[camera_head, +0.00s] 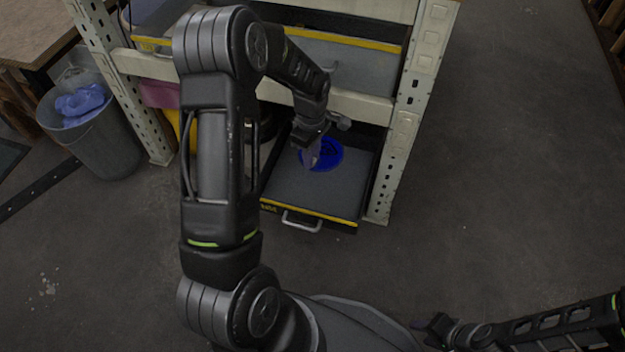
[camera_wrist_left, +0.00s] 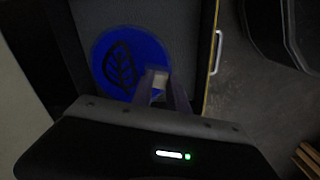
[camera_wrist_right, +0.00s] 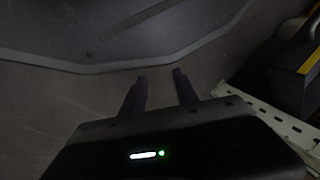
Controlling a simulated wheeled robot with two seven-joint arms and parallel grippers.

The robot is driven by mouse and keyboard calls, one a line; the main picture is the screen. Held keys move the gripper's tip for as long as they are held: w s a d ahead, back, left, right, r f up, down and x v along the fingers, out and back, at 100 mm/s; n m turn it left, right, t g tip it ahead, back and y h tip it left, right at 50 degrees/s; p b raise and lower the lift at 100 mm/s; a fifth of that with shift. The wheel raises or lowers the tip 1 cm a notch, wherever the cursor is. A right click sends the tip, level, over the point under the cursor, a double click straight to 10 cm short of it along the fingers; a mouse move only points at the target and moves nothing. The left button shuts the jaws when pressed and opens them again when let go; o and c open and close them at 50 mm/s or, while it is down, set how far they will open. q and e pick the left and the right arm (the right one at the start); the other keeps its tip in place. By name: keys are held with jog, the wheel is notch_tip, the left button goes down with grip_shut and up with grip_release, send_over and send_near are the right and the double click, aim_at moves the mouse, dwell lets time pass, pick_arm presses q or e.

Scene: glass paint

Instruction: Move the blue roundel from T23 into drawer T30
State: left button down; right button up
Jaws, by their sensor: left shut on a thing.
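The blue roundel (camera_head: 326,155) is a flat blue disc with a dark leaf design. It is over the grey floor of the open lower drawer (camera_head: 310,192), which has a yellow front edge and a silver handle. My left gripper (camera_head: 310,160) is shut on the roundel's edge; the left wrist view shows the fingers (camera_wrist_left: 160,88) at the rim of the roundel (camera_wrist_left: 128,60). I cannot tell whether the disc touches the drawer floor. My right gripper (camera_wrist_right: 158,80) is open and empty, away from the rack. No drawer labels can be read clearly.
Upper drawers (camera_head: 340,58) with yellow edges sit in the pale metal rack (camera_head: 405,130), above and beside my left arm. A grey bin (camera_head: 100,135) with a blue bag stands at the left. The floor right of the rack is clear.

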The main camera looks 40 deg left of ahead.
pick_arm(q)
jog(key=shift+n, duration=0.8)
jog(key=f+b, duration=0.1)
jog(key=f, duration=0.1)
jog(key=f+b, duration=0.3)
jog(key=f, duration=0.1)
jog(key=shift+w+f, duration=0.25)
jog(key=shift+f, duration=0.15)
notch_tip(320, 180, down, 4)
jog(key=b, duration=0.3)
jog(key=shift+r, duration=0.15)
jog(key=shift+f+b, duration=0.45)
jog(key=shift+f, duration=0.1)
jog(key=shift+f, duration=0.55)
dwell(0.6)
jog(key=c, duration=1.2)
grip_release()
